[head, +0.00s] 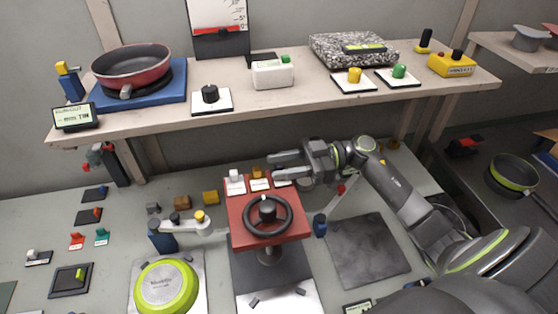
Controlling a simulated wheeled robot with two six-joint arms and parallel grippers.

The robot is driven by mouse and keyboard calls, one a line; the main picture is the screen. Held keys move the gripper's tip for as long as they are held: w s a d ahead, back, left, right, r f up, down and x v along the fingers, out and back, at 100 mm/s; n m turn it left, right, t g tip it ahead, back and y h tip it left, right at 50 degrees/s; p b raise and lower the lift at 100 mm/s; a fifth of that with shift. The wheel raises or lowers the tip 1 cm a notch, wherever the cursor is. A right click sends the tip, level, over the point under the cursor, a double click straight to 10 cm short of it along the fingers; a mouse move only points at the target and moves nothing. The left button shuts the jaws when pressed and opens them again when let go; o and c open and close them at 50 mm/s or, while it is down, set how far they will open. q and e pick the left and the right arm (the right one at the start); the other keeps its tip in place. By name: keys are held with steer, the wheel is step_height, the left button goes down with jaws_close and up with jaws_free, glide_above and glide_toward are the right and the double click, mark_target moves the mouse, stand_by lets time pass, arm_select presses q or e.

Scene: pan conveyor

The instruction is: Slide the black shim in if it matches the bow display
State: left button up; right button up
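The red fixture (240,215) stands mid-bench with a black handwheel (267,215) on it. Along its back edge are a white-knobbed piece (235,177) and an orange-knobbed piece (257,173), each with a pale label. A third pale label shows beside them at my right gripper (273,167); any piece there is hidden by the lower finger, so I cannot confirm a black shim. My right gripper's fingers are apart and point left, with nothing visible between them. A small display (76,116) stands at the shelf's left end; its text seems to include "mm", but the value is unreadable.
A red pan (131,65) sits on a blue stand on the shelf (300,105), above and behind the fixture. A green-rimmed round pan (166,287) lies front left. Small coloured pieces lie on the left of the bench. A dark plate (367,250) is bare at right.

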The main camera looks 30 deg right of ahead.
steer(key=shift+w+a, duration=0.1)
steer(key=shift+a, duration=0.35)
jaws_close()
